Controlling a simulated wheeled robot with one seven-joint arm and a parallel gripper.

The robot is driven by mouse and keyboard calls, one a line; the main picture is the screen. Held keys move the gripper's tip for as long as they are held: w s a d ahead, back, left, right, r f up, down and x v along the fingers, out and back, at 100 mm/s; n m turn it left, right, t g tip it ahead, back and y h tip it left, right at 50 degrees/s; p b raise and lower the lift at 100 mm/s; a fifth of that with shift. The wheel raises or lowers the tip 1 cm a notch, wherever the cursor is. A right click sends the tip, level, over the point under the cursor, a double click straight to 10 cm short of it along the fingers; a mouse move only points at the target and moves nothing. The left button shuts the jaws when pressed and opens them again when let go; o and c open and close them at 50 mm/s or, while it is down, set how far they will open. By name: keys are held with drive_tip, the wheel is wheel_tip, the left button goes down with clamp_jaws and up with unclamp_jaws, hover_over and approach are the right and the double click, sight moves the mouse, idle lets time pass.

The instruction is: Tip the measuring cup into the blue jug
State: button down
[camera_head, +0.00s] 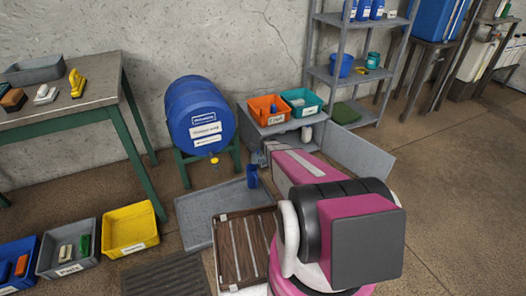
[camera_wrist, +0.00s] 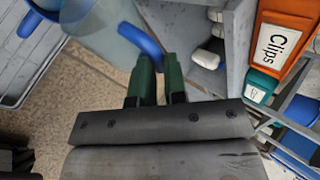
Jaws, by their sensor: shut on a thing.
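In the wrist view, my gripper (camera_wrist: 162,80) has its green fingers closed at the blue handle (camera_wrist: 145,42) of a clear, bluish vessel, which looks like the measuring cup (camera_wrist: 95,28). The cup is cut off by the top edge, so its contents and full tilt cannot be told. In the head view, a small blue vessel (camera_head: 252,176), seemingly the blue jug, shows at the right side of the grey tray (camera_head: 205,215), just below the end of my arm. My pink arm covers much of the area to its right, and the gripper is small there.
A blue barrel (camera_head: 200,115) on a green stand is behind the tray. An open grey cabinet (camera_head: 365,155) carries an orange bin (camera_head: 268,109) and a teal bin (camera_head: 301,102). A slatted wooden crate (camera_head: 240,250) lies in front. A workbench (camera_head: 95,95) stands at left.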

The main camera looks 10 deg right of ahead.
drive_tip(key=shift+w+d+m+y, duration=0.25)
drive_tip(key=shift+d+m+y, duration=0.15)
drive_tip(key=shift+d+y, duration=0.6)
drive_tip(key=d+f+m+y, duration=0.1)
drive_tip(key=y, duration=0.1)
drive_tip(key=d+f+m+g+y, duration=0.1)
drive_tip(key=f+y, duration=0.1)
drive_tip(key=y, duration=0.1)
drive_tip(key=d+f+m+y, duration=0.1)
drive_tip(key=y, duration=0.1)
drive_tip(key=shift+w+f+m, duration=0.25)
drive_tip(key=shift+f+m, duration=0.05)
